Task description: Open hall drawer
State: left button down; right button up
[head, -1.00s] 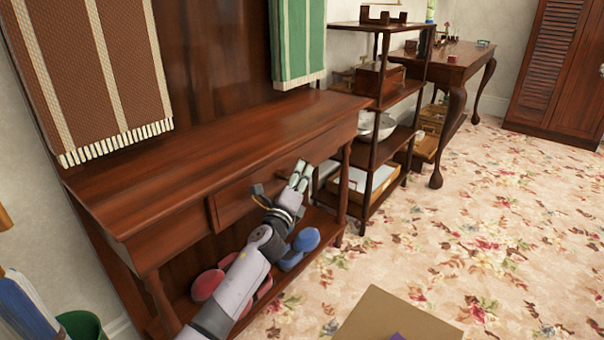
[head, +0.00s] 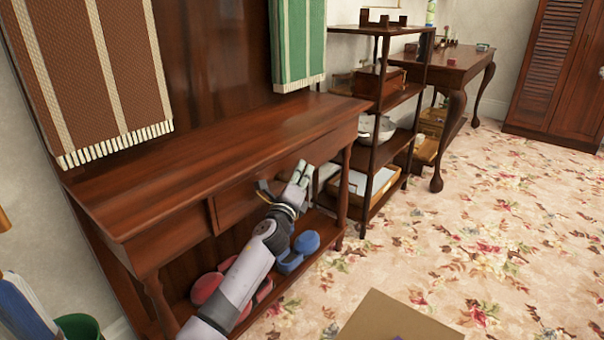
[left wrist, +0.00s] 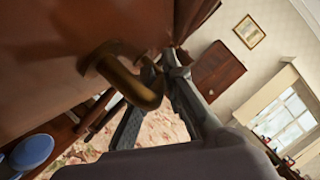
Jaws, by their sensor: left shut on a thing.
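The hall drawer (head: 234,201) is a dark reddish wood front set under the top of the hall table (head: 215,155). My left gripper (head: 298,174) is at the right part of this front, its arm reaching up from below. In the left wrist view the curved brass handle (left wrist: 128,82) sticks out from the wood, and my left gripper (left wrist: 152,92) is shut on its end. The drawer looks flush or nearly flush; my gripper hides part of its right side, so I cannot tell exactly. My right gripper is not in view.
Red (head: 207,288) and blue (head: 306,243) rounded objects sit on the table's lower shelf, near my arm. A dark shelf unit (head: 376,105) stands just right of the table. A cardboard box (head: 390,318) is at the bottom. The flowered carpet to the right is clear.

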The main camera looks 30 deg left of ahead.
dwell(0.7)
pick_arm(q)
jog(key=s+d, duration=0.1)
jog(key=d, duration=1.6)
jog(key=shift+s+d, duration=0.2)
jog(key=shift+d, duration=0.05)
jog(key=shift+f, duration=0.1)
jog(key=c, duration=1.7)
grip_release()
jog(key=v, duration=1.2)
jog(key=shift+a, duration=0.1)
